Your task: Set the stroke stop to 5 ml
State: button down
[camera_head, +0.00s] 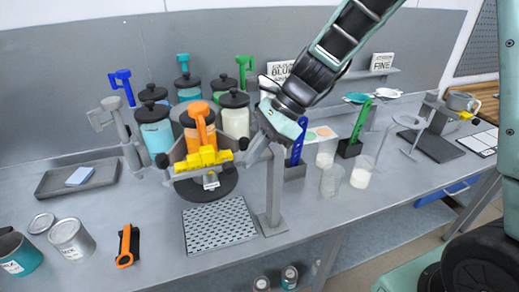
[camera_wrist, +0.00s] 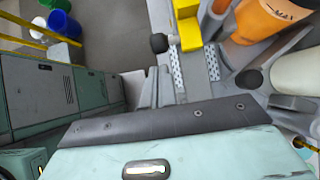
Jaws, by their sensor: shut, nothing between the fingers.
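A yellow piece (camera_head: 203,158), perhaps the stroke stop, sits across the front of a grey stand below an orange pump handle (camera_head: 201,122). In the wrist view the yellow piece (camera_wrist: 188,32) shows at the top, with a black knob (camera_wrist: 158,43) at its left and perforated metal strips (camera_wrist: 213,62) below. I cannot read any millilitre mark. My gripper (camera_head: 264,138) is shut and empty, to the right of the yellow piece, near the stand's right arm. In the wrist view its fingers (camera_wrist: 158,86) are together, apart from the yellow piece. Contact with the stand cannot be told.
Several black-lidded pump jars (camera_head: 155,127) stand around the stand. A perforated plate (camera_head: 220,224) lies in front, beside a grey post (camera_head: 274,190). Blue (camera_head: 298,145) and green (camera_head: 361,122) upright handles and clear cups (camera_head: 331,180) stand to the right. The left front bench holds cans (camera_head: 72,238).

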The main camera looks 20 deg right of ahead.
jog(key=b+v, duration=0.2)
jog(key=v, duration=0.9)
jog(key=shift+d, duration=0.5)
jog(key=s+a+f+n+h+b, duration=0.3)
jog(key=s+a+f+n+b, duration=0.1)
jog(key=s+f+n, duration=0.5)
jog(key=s+a+f+n+h+b, duration=0.3)
jog(key=s+f+n+h+b, duration=0.1)
jog(key=s+f+n, duration=0.6)
jog(key=s+n+b, duration=0.1)
jog(key=s+n, duration=0.2)
jog(key=n, duration=0.3)
jog(key=shift+a+n+b, duration=0.4)
